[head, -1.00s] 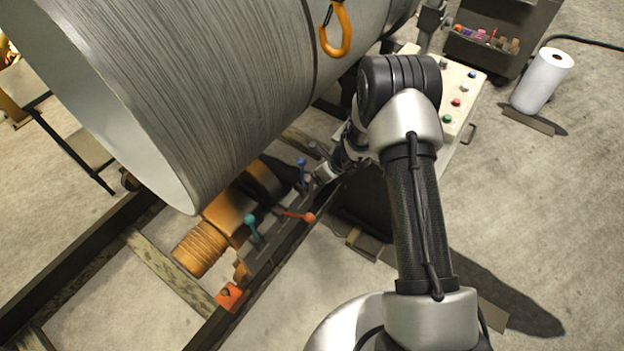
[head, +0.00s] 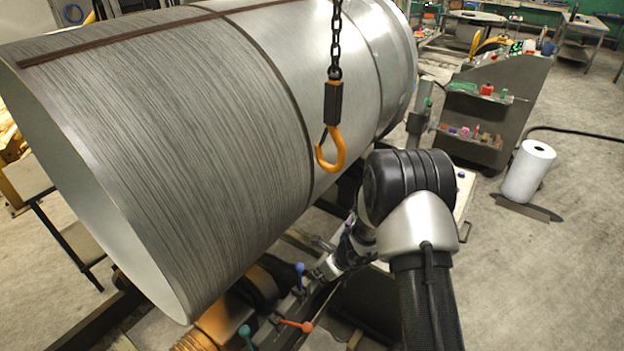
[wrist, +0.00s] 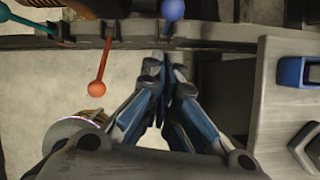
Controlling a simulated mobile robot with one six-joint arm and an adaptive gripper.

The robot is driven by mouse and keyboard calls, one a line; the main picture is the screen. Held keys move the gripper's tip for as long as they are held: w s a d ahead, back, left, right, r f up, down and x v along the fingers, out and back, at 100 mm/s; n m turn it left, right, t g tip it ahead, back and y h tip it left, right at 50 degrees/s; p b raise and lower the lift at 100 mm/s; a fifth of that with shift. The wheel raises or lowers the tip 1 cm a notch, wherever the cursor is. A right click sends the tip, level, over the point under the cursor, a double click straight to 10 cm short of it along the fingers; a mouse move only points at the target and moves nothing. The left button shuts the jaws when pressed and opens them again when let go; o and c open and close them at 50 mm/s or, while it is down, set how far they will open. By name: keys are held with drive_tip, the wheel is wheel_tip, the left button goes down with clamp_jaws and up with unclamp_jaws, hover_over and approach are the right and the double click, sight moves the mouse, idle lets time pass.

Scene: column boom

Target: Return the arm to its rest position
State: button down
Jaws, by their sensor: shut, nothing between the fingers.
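My gripper (wrist: 164,88) shows in the wrist view with its fingers shut together and nothing between them. It points toward a dark rail (wrist: 215,42). Three levers stand along the rail: a blue-knobbed one (wrist: 173,10) just beyond the fingertips, an orange-red-knobbed one (wrist: 97,89) to the left, and a teal one (wrist: 30,24) at the far left. In the head view my arm is bent, with its hand low beside the blue lever (head: 300,268). The orange lever (head: 297,326) and teal lever (head: 245,332) show there too. My fingertips are too small to make out in that view.
A large grey cylinder (head: 170,130) fills the left and middle. An orange hook (head: 334,148) hangs on a chain in front of it. A tool cart (head: 490,110) and a white roll (head: 528,172) stand at the right. Open floor (head: 560,270) lies at the right.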

drive_tip(key=s+a+r+n+b, duration=0.1)
drive_tip(key=s+r+n, duration=0.25)
drive_tip(key=r, duration=0.45)
drive_tip(key=s+a+r+n+y, duration=0.1)
drive_tip(key=s+r+n, duration=0.1)
drive_tip(key=r+n, duration=0.5)
drive_tip(key=s+a+r+n+b, duration=0.1)
drive_tip(key=s+r+n, duration=0.15)
drive_tip(key=r, duration=0.75)
drive_tip(key=s+d+r+n+h, duration=0.1)
drive_tip(key=s+d+r+n, duration=0.1)
drive_tip(key=s+n, duration=0.3)
drive_tip(key=s+d+r+n+h+b, duration=0.1)
drive_tip(key=s+d+n, duration=0.4)
drive_tip(key=s, duration=0.6)
drive_tip(key=s+d+r+n+t+h+b, duration=0.1)
drive_tip(key=s+d+r+n, duration=0.3)
drive_tip(key=s, duration=0.4)
drive_tip(key=shift+r+n+h, duration=0.3)
drive_tip(key=shift+n+h, duration=0.1)
drive_tip(key=shift+h, duration=0.5)
drive_tip(key=c, duration=2.3)
unclamp_jaws()
